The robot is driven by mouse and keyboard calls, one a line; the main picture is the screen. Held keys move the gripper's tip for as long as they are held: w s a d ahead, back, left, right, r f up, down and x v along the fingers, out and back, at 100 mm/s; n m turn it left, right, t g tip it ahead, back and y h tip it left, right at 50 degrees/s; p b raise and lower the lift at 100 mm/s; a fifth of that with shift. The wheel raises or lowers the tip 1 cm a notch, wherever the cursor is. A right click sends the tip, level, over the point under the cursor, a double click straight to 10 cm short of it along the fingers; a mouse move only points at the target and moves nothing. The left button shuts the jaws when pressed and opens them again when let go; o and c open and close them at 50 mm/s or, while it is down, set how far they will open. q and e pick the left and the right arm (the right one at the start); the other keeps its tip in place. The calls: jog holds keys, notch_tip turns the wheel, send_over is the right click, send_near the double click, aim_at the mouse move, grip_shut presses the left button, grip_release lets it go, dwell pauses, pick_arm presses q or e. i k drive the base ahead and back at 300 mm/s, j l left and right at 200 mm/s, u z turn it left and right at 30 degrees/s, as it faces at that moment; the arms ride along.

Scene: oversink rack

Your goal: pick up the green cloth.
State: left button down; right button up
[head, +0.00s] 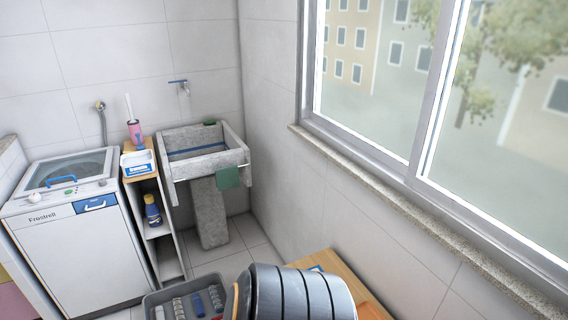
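The green cloth (228,176) hangs over the front of the grey stone sink (206,165), near its right end. It hangs flat and is apart from any gripper. A small dark green item (209,122) lies on the sink's back rim; it is too small to tell what it is. Neither of my grippers is in view.
A washing machine (80,245) stands at the left, beside a narrow wooden shelf (138,190) with a white box, a pink item and a blue bottle (152,212). A grey crate (150,299) of small items is at the bottom. A wooden surface (340,275) lies right of it.

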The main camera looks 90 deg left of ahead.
aim_at(226, 178)
jog(key=u, duration=3.2)
jog(key=i+u, duration=0.25)
jog(key=i, duration=0.15)
